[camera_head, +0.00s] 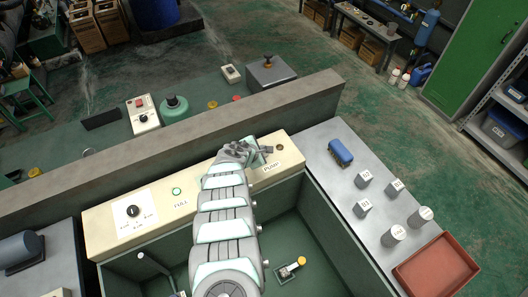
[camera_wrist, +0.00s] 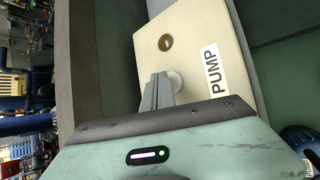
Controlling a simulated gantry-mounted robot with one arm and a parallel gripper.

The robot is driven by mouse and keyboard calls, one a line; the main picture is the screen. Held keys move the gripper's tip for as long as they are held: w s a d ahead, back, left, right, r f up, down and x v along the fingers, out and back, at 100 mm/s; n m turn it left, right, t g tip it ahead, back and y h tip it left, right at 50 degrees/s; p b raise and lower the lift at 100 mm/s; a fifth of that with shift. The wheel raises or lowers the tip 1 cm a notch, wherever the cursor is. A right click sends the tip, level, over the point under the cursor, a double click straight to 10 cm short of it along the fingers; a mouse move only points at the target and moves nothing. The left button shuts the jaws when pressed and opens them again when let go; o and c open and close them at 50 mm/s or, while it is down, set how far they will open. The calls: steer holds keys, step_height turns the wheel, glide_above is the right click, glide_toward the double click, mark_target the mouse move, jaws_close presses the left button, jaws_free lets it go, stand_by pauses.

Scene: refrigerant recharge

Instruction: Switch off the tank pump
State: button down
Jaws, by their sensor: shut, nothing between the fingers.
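The cream control panel (camera_head: 204,191) runs along the tank's back edge, with the PUMP label (camera_head: 271,167) at its right end. The label also shows sideways in the wrist view (camera_wrist: 213,72). A small brass round fitting (camera_wrist: 165,42) sits on the panel near the label; it shows in the head view too (camera_head: 280,147). A pale round knob-like part (camera_wrist: 176,82) is right beside my fingers; whether they touch it I cannot tell. My gripper (camera_head: 266,150) is shut and empty over the PUMP end, its fingers (camera_wrist: 158,88) partly hiding the panel.
A FULL lamp (camera_head: 177,191) and a black dial (camera_head: 133,211) are farther left on the panel. A grey ledge (camera_head: 180,152) stands behind it.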

step_height(320, 180, up, 6)
steer(key=p, duration=0.6)
steer(key=shift+f, duration=0.1)
